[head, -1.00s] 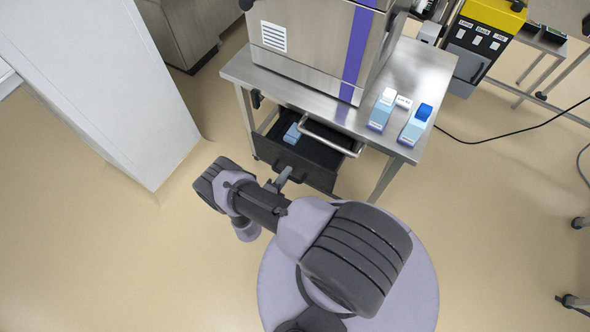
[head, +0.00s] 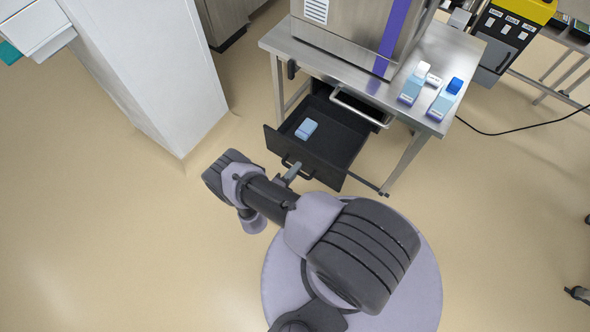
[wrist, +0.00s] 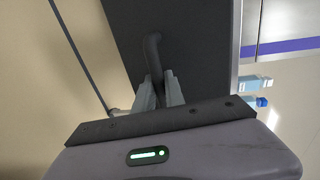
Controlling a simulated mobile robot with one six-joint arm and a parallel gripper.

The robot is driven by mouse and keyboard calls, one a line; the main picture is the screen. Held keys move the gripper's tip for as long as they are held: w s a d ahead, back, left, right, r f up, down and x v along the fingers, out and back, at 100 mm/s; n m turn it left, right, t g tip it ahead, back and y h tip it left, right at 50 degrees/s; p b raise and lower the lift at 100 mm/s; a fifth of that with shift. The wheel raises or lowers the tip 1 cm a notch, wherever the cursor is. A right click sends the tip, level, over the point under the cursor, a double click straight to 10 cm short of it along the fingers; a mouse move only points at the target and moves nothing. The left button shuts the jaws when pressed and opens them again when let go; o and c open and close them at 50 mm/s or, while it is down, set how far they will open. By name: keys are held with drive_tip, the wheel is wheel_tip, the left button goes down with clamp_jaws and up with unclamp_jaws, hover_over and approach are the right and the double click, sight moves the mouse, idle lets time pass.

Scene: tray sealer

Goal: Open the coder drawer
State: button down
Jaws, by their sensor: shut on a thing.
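The coder drawer (head: 337,140) is a dark drawer under the steel table, pulled well out, with its inside showing. A small light-blue box (head: 306,129) lies in it. The drawer's front also shows in the wrist view (wrist: 195,45), with a dark bar handle (wrist: 153,50) on it. My gripper (head: 292,172) is at the drawer front, and in the wrist view its two fingers (wrist: 160,92) are shut on the handle. The part of the handle between the fingers is mostly hidden.
The steel table (head: 290,45) carries a machine with a purple stripe and two bottles (head: 413,84) (head: 446,99). A light metal bar handle (head: 362,104) sits under the table edge. A white cabinet (head: 140,70) stands at left. The floor between is clear.

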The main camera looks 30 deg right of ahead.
drive_tip(key=c, duration=1.4)
unclamp_jaws()
drive_tip(key=p+v, duration=0.2)
drive_tip(key=v, duration=1.5)
drive_tip(key=shift+a+p, duration=0.2)
drive_tip(key=shift+p, duration=0.2)
